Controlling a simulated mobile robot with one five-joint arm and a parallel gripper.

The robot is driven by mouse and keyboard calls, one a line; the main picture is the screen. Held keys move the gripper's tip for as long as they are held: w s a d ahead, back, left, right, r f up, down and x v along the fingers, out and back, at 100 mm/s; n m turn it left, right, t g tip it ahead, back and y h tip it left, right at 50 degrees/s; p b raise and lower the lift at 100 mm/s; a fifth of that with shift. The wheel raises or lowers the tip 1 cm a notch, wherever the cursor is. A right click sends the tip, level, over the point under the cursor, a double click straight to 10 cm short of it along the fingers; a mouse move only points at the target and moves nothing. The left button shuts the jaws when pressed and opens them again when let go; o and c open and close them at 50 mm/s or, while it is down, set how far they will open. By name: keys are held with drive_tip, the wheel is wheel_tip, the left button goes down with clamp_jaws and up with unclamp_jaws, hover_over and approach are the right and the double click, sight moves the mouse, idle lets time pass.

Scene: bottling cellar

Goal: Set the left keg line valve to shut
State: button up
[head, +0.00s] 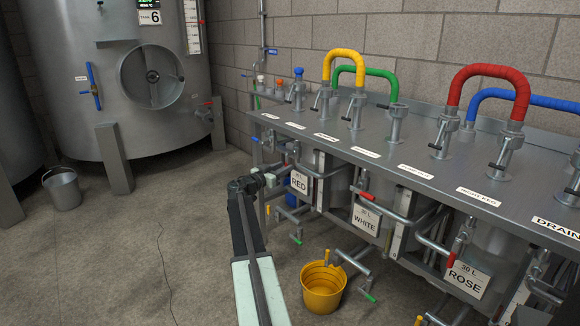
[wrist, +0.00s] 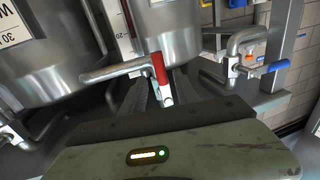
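The left keg is behind the RED sign (head: 299,182), under the steel counter. In the wrist view, which looks upside down, a red valve handle (wrist: 159,67) shows on a steel pipe (wrist: 118,71) in front of this keg. The handle lies at a steep angle across the pipe. My gripper (head: 272,179) is at the left keg's pipework. In the wrist view, dark finger shapes stand apart on either side of the valve's lower end, with the handle just beyond. Contact is not clear. The gripper hides part of this valve in the head view.
The WHITE sign (head: 365,221) and ROSE sign (head: 468,278) mark kegs to the right, with red-handled pipes. A blue-handled valve (wrist: 277,66) is near the left valve. A yellow bucket (head: 322,288) stands below the counter.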

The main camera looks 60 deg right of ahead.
drive_tip(key=d, duration=0.3)
drive_tip(key=shift+s, duration=0.15)
clamp_jaws()
drive_tip(key=shift+s, duration=0.25)
idle(0.9)
